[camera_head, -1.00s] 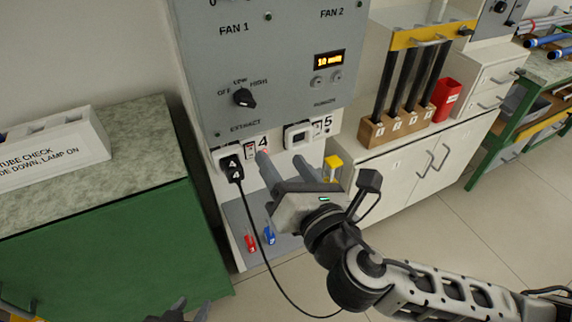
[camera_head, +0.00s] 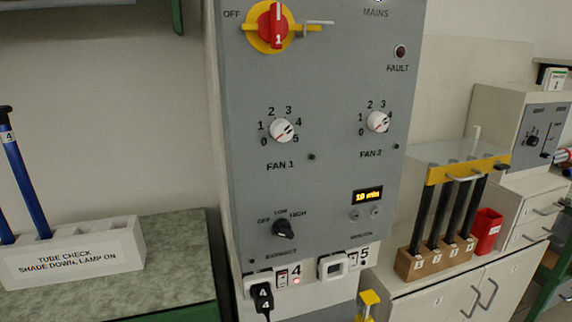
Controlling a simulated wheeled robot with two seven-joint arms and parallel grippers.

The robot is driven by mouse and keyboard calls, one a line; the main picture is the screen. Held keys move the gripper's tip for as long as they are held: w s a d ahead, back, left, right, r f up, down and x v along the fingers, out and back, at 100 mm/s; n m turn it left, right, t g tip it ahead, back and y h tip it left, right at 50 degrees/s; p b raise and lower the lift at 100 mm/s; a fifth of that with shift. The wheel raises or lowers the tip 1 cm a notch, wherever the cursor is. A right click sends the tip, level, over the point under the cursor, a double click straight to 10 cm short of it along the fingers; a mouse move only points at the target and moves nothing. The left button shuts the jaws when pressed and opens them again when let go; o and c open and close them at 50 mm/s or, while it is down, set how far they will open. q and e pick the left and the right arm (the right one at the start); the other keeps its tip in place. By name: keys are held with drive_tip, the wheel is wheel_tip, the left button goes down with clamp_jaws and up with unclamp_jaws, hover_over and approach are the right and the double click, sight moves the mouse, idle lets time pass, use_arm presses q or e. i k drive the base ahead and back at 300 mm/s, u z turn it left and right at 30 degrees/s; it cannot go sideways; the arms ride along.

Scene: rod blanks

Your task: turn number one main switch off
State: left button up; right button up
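The number one main switch (camera_head: 272,26) is a red rotary handle marked 1 on a yellow plate, at the top of the grey control panel (camera_head: 330,90). The word OFF is printed to its upper left and MAINS to its right. The red handle stands about upright, and a thin grey bar sticks out from its right side. Neither of my grippers shows in the current head view.
Below are the FAN 1 knob (camera_head: 283,131), FAN 2 knob (camera_head: 378,122), extract knob (camera_head: 284,229) and a black plug (camera_head: 262,297) marked 4. A white tube check block (camera_head: 72,250) stands left. A wooden rod block (camera_head: 434,258) and red cup (camera_head: 485,231) stand right.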

sight(272, 27)
drive_tip(key=z, duration=0.5)
drive_tip(key=k, duration=1.25)
drive_tip(key=z, duration=1)
drive_tip(key=i, duration=1.4)
drive_tip(key=u, duration=1.05)
